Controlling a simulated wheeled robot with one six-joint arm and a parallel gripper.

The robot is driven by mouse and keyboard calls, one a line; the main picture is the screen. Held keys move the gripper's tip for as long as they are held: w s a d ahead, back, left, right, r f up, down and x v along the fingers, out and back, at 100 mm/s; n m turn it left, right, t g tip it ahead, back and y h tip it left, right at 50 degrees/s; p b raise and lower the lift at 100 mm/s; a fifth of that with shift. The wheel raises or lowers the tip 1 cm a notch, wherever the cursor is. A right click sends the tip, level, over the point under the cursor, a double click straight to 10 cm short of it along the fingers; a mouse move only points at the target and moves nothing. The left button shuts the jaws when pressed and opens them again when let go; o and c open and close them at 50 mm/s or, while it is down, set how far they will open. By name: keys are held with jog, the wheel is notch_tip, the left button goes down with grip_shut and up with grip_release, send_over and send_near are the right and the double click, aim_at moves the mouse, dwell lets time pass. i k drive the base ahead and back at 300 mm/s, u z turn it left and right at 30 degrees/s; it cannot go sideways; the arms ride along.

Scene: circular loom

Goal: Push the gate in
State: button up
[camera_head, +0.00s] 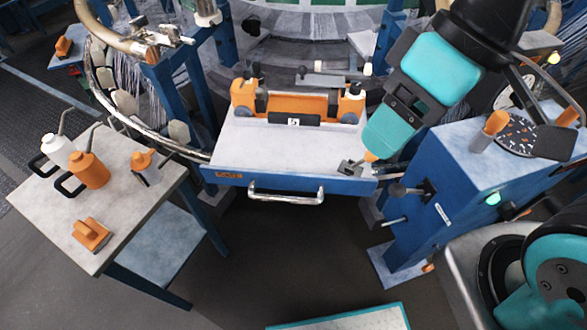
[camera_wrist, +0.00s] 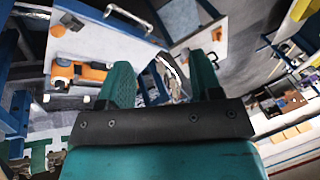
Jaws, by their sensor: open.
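The gate (camera_head: 225,178) appears to be the white-topped panel with a blue front edge and a silver bar handle (camera_head: 287,194). It juts out from the loom frame towards me, between two blue posts. An orange and black fitting (camera_head: 295,104) sits on its top. My teal gripper (camera_head: 376,150) is over the gate's right front corner, near a small grey latch-like part (camera_head: 350,167). I cannot tell if it touches. In the wrist view the fingers of my gripper (camera_wrist: 164,82) are apart with nothing between them; the gate (camera_wrist: 92,45) and its handle (camera_wrist: 128,17) show beyond, at upper left.
A side table (camera_head: 45,196) at left holds a white bottle (camera_head: 57,150), an orange bottle (camera_head: 90,170) and other orange items. A blue control cabinet (camera_head: 465,190) with a dial and green lamps stands right of the gate.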

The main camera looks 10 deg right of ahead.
aim_at(252, 152)
jog(key=z, duration=2.2)
jog(key=k, duration=0.55)
jog(key=u, duration=1.1)
